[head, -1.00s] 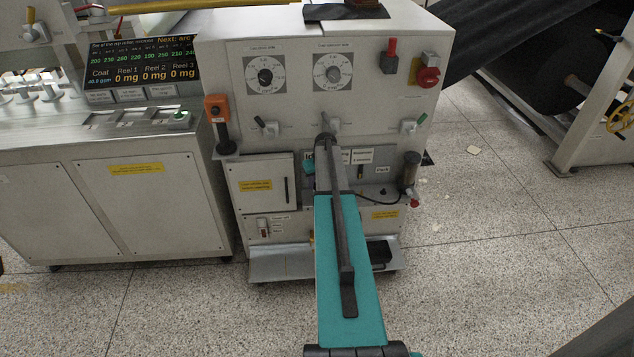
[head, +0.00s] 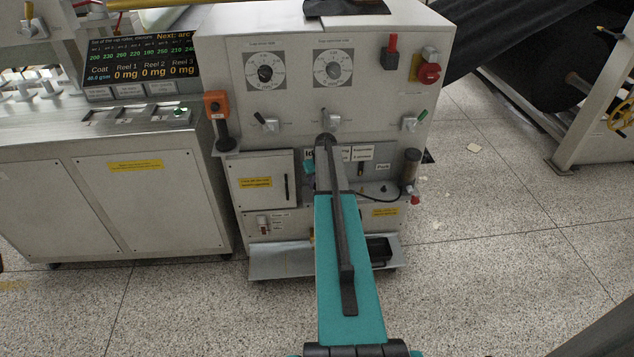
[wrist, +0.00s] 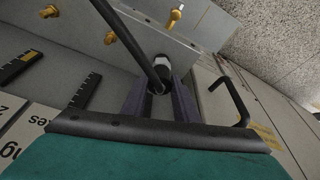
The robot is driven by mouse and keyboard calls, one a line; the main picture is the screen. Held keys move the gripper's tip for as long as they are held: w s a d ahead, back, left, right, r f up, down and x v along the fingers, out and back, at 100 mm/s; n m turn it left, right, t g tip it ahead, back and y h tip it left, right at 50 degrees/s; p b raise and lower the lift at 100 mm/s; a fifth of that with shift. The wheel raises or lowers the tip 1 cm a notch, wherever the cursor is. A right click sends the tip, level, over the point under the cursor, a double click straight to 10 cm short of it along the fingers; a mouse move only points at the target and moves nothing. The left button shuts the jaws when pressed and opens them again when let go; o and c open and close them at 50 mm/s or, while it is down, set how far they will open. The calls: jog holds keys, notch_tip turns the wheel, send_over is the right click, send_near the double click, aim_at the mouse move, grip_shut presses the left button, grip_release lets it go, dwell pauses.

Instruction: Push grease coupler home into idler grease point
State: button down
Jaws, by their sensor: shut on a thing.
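In the wrist view my gripper (wrist: 158,98) is shut on the grease coupler (wrist: 161,66), a pale metal end on a black hose (wrist: 133,45). The coupler's tip points towards a grey panel. I cannot tell which is the idler grease point, or whether the coupler touches a fitting. In the head view my arm hides the gripper and coupler.
The grey machine cabinet (head: 230,100) stands ahead. A black bent handle (wrist: 232,100) is right of my gripper in the wrist view. Open speckled floor (head: 500,270) lies to the right.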

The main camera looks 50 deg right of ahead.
jog(key=shift+f, duration=0.25)
jog(key=c, duration=1.3)
grip_release()
jog(key=shift+r, duration=0.1)
jog(key=b+v, duration=0.1)
jog(key=v, duration=1.2)
jog(key=shift+s+r, duration=0.15)
jog(key=shift+r, duration=0.2)
jog(key=shift+a, duration=0.15)
